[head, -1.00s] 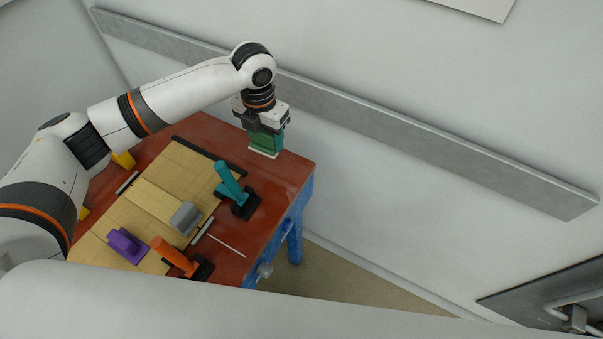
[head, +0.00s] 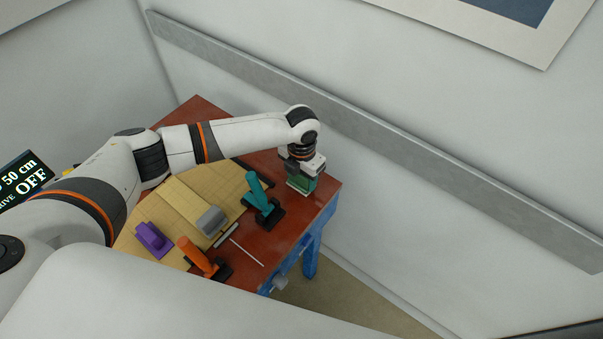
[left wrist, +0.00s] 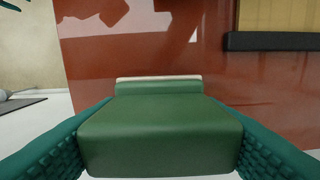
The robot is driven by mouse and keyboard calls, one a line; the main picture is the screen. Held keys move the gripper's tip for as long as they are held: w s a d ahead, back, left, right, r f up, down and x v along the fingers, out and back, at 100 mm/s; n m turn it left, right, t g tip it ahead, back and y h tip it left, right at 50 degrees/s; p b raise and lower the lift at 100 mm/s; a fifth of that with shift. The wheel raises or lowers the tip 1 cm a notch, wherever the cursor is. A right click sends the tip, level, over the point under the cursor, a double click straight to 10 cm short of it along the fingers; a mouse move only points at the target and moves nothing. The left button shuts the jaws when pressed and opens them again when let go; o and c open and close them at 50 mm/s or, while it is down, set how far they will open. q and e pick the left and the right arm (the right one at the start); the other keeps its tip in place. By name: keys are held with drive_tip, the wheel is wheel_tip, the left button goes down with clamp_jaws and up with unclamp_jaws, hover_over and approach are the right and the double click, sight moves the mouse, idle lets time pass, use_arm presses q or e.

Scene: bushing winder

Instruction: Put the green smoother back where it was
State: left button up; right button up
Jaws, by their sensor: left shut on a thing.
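The green smoother (head: 302,184), a green block with a pale base, is at the far right corner of the red table. My left gripper (head: 303,175) is shut on it from above. In the left wrist view the smoother (left wrist: 160,135) fills the space between the teal fingers, with its pale edge over the red tabletop. I cannot tell whether its base touches the table. My right gripper is not in view.
On the red table (head: 295,228) lie a tan board (head: 178,198), a teal-handled tool (head: 256,187) on a black base, a grey block (head: 212,220), a purple block (head: 152,238) and an orange-handled tool (head: 196,257). A wall with a grey rail (head: 420,172) stands behind.

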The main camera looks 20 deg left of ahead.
use_arm(q)
drive_tip(key=shift+f, duration=0.15)
drive_tip(key=o, duration=1)
drive_tip(key=shift+o, duration=0.2)
